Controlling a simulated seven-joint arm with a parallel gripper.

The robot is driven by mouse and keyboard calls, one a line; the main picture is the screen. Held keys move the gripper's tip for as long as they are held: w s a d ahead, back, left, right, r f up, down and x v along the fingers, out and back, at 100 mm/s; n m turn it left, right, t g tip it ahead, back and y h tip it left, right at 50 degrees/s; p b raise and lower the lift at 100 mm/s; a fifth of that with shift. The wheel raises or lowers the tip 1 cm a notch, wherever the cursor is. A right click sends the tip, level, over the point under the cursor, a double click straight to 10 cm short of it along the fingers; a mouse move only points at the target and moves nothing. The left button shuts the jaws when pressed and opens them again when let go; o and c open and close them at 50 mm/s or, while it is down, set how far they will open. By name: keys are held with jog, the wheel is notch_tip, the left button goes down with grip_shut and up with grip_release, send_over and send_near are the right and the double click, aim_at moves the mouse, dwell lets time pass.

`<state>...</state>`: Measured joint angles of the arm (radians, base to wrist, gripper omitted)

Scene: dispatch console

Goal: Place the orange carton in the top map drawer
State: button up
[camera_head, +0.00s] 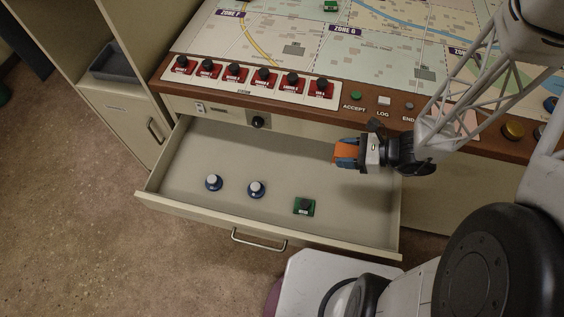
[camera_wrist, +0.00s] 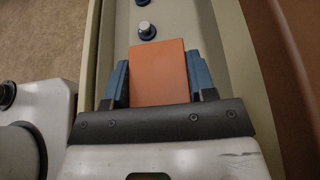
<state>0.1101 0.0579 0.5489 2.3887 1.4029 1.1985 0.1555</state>
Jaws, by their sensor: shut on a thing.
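The orange carton (camera_head: 346,152) is held between the fingers of my gripper (camera_head: 349,153), over the right part of the open top map drawer (camera_head: 268,155). In the wrist view the carton (camera_wrist: 160,72) sits between the blue fingers of my gripper (camera_wrist: 158,84), with the drawer's inside beyond it. The gripper is shut on the carton. How high the carton is above the drawer floor is hard to tell. The drawer is pulled out below the console top, its handle (camera_head: 258,241) at the front.
The drawer's back left floor is clear. The console edge (camera_head: 300,118) with red switches (camera_head: 236,73) overhangs behind. A cabinet (camera_head: 122,118) stands at left.

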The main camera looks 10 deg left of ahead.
send_over(332, 190)
notch_tip(332, 190, down, 10)
dwell(0.5)
jog(key=shift+a, duration=0.1)
dwell(0.4)
jog(key=shift+f, duration=2.85)
jog(key=shift+f, duration=0.15)
jog(key=shift+f, duration=1.95)
jog(key=shift+f, duration=0.15)
jog(key=o, duration=0.9)
jog(key=shift+o, duration=0.2)
jog(key=shift+r, duration=0.2)
